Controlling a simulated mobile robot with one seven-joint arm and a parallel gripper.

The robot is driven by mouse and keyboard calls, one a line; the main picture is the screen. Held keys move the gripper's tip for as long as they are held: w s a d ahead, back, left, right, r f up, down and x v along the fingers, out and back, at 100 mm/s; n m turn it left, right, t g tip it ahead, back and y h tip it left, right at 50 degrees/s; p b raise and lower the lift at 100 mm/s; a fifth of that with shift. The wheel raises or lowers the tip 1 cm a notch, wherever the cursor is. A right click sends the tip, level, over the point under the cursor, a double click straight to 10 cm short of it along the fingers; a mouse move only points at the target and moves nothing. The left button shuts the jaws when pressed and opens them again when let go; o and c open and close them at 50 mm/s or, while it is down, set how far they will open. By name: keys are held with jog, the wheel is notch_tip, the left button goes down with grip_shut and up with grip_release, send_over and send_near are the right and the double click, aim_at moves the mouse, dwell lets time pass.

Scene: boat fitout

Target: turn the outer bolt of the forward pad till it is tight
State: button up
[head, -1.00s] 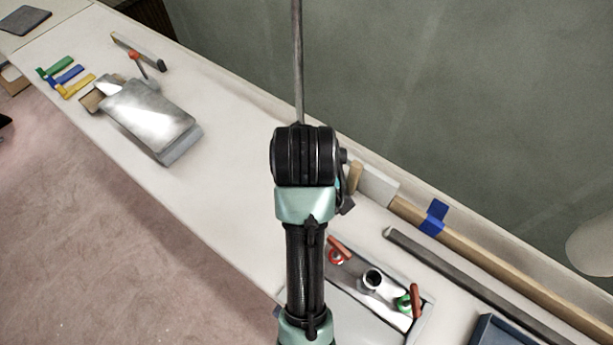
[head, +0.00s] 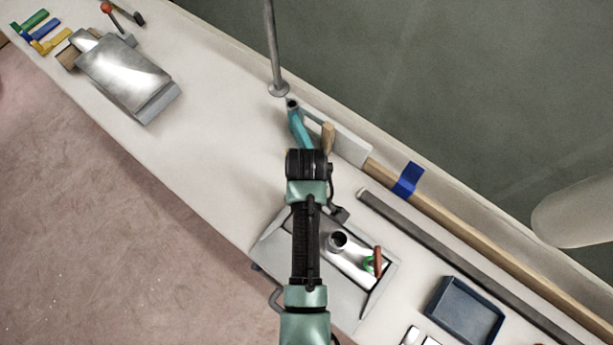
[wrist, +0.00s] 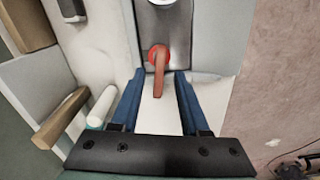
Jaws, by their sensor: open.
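A bright metal plate (head: 350,262) with an upright tube (head: 338,240) sits on a grey base on the bench in the head view. One red handle with a green part (head: 375,262) shows at its right end. My arm hides the plate's left end. In the wrist view, the plate (wrist: 178,22) is at the top, and a red handle (wrist: 158,58) stands at its near end. My gripper (wrist: 158,76) is open, its blue fingers on either side of the red handle's lower part. I cannot tell whether they touch it. Which bolt is the outer one is not clear.
A wooden strip with blue tape (head: 408,180) and a dark bar (head: 450,240) run along the bench's far side. A blue tray (head: 465,310) is at lower right. A thin metal post (head: 275,50) stands behind my arm. The bench's left middle is clear.

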jog(key=shift+f, duration=0.85)
jog(key=shift+c, duration=0.2)
grip_shut()
